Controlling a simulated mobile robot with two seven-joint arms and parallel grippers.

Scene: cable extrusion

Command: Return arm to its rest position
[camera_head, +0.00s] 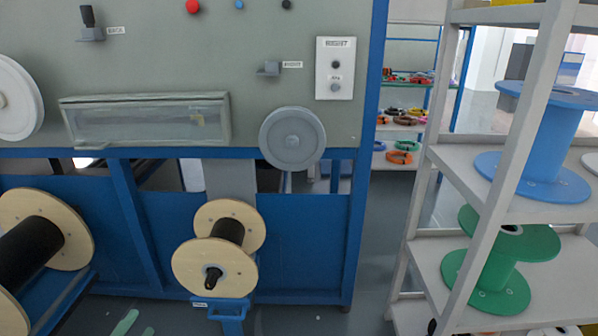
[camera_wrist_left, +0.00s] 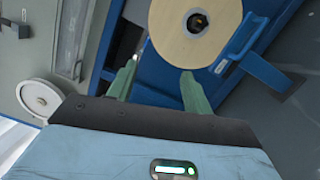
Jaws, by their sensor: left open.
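My left gripper (camera_head: 138,324) shows only as two green fingertips at the bottom edge of the head view, left of the small spool. In the left wrist view my left gripper (camera_wrist_left: 158,72) has its two green fingers spread apart, with nothing between them. A wooden spool (camera_wrist_left: 183,25) with a pale flange is beyond the fingers, apart from them. The rest of my left arm is hidden below the head view. My right gripper is in neither view.
A grey machine panel (camera_head: 200,60) on a blue frame (camera_head: 359,215) fills the left. A wooden spool with black cable (camera_head: 215,268) sits on a blue holder (camera_head: 231,315); a larger black-wound spool (camera_head: 62,230) is at left. A white shelf (camera_head: 470,180) holds blue and green spools at right.

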